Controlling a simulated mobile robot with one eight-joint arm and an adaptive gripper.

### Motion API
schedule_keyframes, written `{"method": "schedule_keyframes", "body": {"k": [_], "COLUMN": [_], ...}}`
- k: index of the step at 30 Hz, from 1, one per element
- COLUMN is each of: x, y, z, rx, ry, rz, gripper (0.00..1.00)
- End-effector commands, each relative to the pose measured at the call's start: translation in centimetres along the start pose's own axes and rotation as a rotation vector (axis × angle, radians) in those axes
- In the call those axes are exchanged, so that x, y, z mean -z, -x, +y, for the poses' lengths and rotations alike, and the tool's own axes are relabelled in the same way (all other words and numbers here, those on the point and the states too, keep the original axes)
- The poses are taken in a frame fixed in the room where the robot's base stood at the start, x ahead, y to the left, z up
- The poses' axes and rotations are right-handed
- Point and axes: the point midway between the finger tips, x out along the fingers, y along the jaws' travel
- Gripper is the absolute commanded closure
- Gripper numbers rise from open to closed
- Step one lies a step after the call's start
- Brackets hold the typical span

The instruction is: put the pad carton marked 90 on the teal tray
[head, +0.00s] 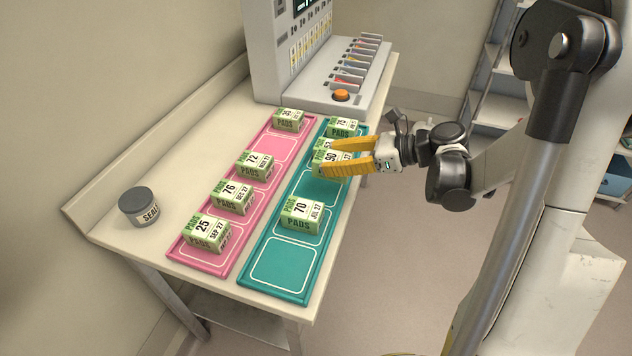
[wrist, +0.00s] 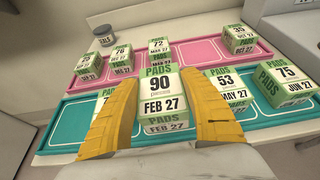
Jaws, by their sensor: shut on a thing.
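My gripper (head: 346,157) is shut on the green and white pad carton marked 90 (head: 329,157), with a yellow finger on each side of it. The same carton, dated FEB 27, shows in the wrist view (wrist: 160,84) between the fingertips (wrist: 163,100). It is over the teal tray (head: 247,249) and appears slightly raised above it; contact is hard to judge. On that tray are cartons marked 70 (head: 301,211), 53 (wrist: 227,86) and 75 (wrist: 287,82). The tray's near-end slot is empty. In the head view, the 90 carton and fingers partly hide carton 53.
A pink tray (head: 178,251) beside the teal one holds cartons marked 25 (head: 206,231), 76 (head: 231,194), 72 (head: 254,165) and another (head: 288,119), with one empty slot. A grey jar (head: 138,206) stands left. A machine (head: 287,45) occupies the far end.

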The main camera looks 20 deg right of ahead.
Motion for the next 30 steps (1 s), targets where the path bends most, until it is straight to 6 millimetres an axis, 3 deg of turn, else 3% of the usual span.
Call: {"method": "schedule_keyframes", "body": {"k": [3, 6, 11, 18, 29, 30], "x": [0.6, 0.7, 1.3, 4.5, 4.7, 4.6], "y": [-2.8, -3.9, -4.5, -5.8, -5.8, -5.8], "z": [0.0, 0.0, 0.0, 0.0, 0.0, 0.0], "rx": [-0.003, -0.001, 0.001, 0.001, 0.001, 0.001], "ry": [0.002, 0.001, 0.0, 0.0, 0.0, 0.0], "rz": [0.0, 0.0, 0.0, 0.0, 0.0, 0.0], "gripper": [0.85, 0.85, 0.85, 0.85, 0.85, 0.36]}}
